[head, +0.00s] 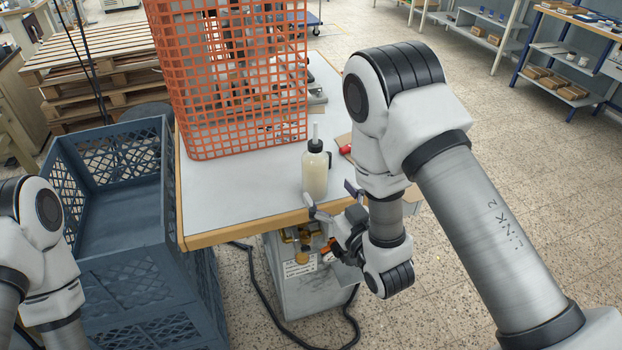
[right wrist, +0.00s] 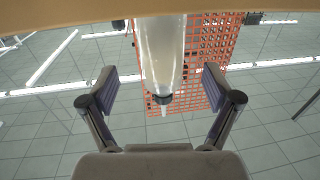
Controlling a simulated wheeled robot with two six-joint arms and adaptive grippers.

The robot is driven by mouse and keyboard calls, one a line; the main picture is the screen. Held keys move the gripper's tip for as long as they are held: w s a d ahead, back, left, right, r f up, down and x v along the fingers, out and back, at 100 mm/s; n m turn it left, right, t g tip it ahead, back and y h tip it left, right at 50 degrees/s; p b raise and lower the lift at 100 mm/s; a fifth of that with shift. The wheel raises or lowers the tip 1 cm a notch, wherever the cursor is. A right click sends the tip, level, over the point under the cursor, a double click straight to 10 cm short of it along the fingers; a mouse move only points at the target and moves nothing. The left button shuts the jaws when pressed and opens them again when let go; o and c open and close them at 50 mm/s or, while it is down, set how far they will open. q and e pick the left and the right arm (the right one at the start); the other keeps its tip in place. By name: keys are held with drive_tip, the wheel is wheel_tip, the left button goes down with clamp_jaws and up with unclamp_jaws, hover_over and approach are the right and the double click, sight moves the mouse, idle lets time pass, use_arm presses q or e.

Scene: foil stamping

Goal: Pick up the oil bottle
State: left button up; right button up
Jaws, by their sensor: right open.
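The oil bottle (head: 315,174) stands upright near the front edge of the table. It has a pale cream body, a black collar and a thin white nozzle. My right gripper (head: 333,198) is open at the front edge, its fingers spread and pointing toward the bottle. In the right wrist view the bottle (right wrist: 162,55) appears upside down, centred between the open fingers of the right gripper (right wrist: 160,82). I cannot tell whether the fingers reach around it; neither looks in contact. Part of my left arm shows at the left edge, but its gripper is out of view.
An orange mesh basket (head: 232,80) stands on the table (head: 245,195) behind and left of the bottle. A red object (head: 345,150) lies right of the bottle. A blue crate (head: 120,200) is left of the table. Machine parts (head: 300,260) sit below its front edge.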

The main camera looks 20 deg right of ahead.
sight(321, 184)
drive_tip(key=w+p, duration=0.1)
drive_tip(key=w, duration=0.1)
drive_tip(key=w+a+p, duration=0.1)
drive_tip(key=w, duration=0.2)
drive_tip(key=shift+w+a+p, duration=0.1)
drive_tip(key=shift+w+p, duration=0.05)
drive_tip(key=shift+p, duration=0.2)
drive_tip(key=shift+w+a+f, duration=0.1)
drive_tip(key=shift+w+f, duration=0.1)
drive_tip(key=shift+w, duration=0.05)
drive_tip(key=shift+f, duration=0.1)
drive_tip(key=c, duration=1.6)
drive_tip(key=shift+o, duration=0.2)
drive_tip(key=shift+w, duration=0.1)
